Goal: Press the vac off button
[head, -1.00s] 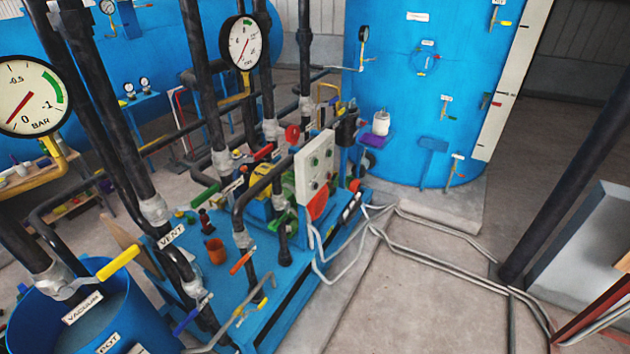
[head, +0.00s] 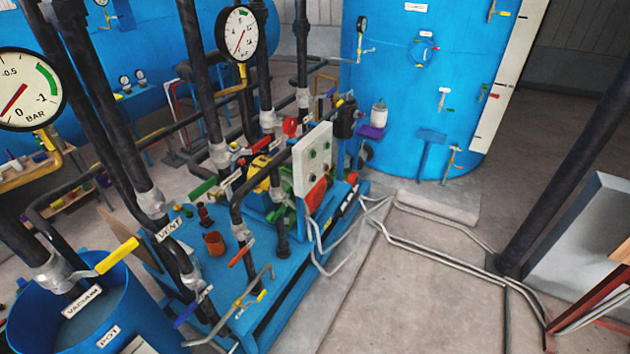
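A light grey control panel (head: 312,160) stands upright on the blue pump skid near the middle of the head view. It carries several small round buttons, some green and some dark. Their labels are too small to read, so I cannot tell which one is the vac off button. A red-orange part (head: 316,195) sits at the panel's lower edge. Neither of my grippers is in view.
A blue pot (head: 75,325) labelled POT, pipes and coloured valve handles crowd the left. Two dial gauges (head: 240,32) stand above the pipes. A large blue tank (head: 425,100) is behind.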

